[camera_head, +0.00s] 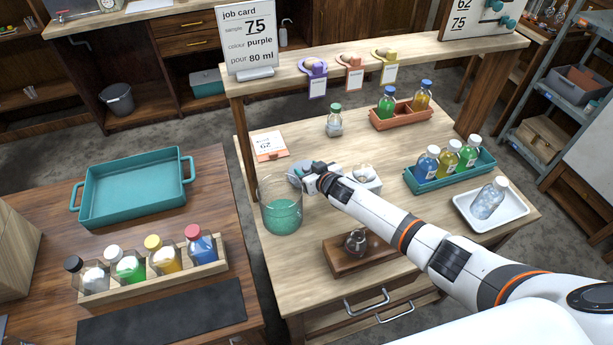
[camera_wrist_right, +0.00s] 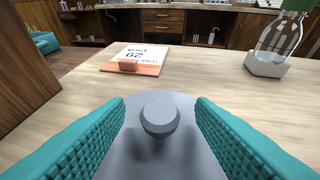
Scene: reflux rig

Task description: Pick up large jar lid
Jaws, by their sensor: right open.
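The large jar lid (camera_wrist_right: 160,158) is a grey disc with a round knob (camera_wrist_right: 160,115), seen close up in the right wrist view. In the head view, the lid (camera_head: 297,177) shows only partly beside my right gripper (camera_head: 309,177). My right gripper (camera_wrist_right: 160,135) is open, with one teal ribbed finger on each side of the knob and a gap on both sides. The large glass jar (camera_head: 280,208) stands uncovered just to the left and front of the gripper, with teal contents. My left gripper is not in view.
A white device (camera_head: 366,181) is close to my right wrist. A wooden block with a round flask (camera_head: 355,243) stands in front.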

